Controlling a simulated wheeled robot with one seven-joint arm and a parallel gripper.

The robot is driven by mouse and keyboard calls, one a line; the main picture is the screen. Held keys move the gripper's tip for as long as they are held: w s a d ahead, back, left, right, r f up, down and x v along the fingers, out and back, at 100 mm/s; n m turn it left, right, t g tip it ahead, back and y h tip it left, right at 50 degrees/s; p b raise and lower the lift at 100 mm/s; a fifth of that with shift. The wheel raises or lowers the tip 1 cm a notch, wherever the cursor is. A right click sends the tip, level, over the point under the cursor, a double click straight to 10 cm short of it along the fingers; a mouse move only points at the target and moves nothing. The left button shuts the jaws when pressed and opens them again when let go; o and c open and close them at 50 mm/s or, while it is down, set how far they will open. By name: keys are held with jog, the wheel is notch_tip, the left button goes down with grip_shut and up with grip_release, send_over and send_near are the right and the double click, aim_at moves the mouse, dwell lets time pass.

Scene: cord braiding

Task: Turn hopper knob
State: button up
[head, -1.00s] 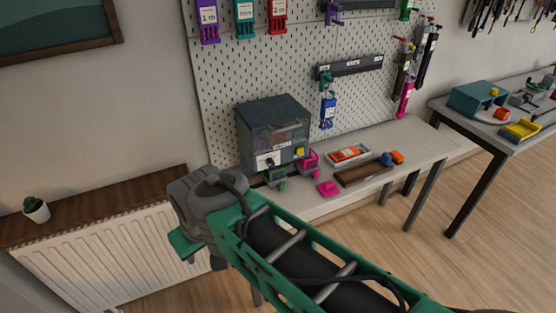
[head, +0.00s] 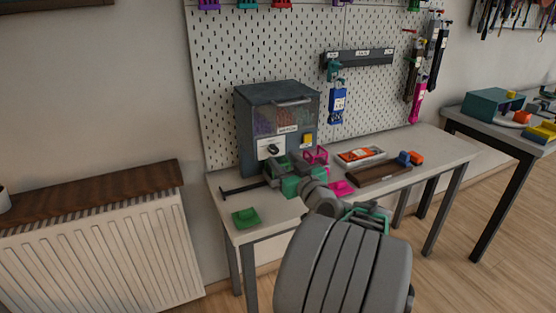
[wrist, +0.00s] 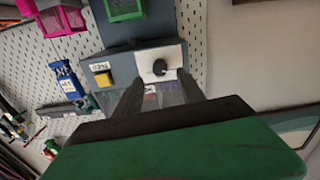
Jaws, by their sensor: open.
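The hopper is a dark grey box (head: 255,100) with a clear front, standing on the table against the pegboard. Its black knob (head: 273,150) sits on a white plate on the lower left of its front. In the wrist view the knob (wrist: 160,67) shows on the white plate (wrist: 174,53), a little beyond and between my fingertips. My gripper (wrist: 160,84) is open with nothing between its fingers. In the head view my green gripper is just in front of the hopper's lower front, partly hiding what stands there. I see no contact with the knob.
A yellow button (head: 307,139) is right of the knob. A pink holder (head: 316,156) stands close to my gripper. A green dish (head: 246,217) lies at the table's front left. A brown tray (head: 380,174) and an orange-and-white box (head: 360,155) lie to the right.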

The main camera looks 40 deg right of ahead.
aim_at(275, 151)
jog(key=x, duration=0.4)
jog(key=shift+w, duration=0.1)
grip_shut()
dwell(0.3)
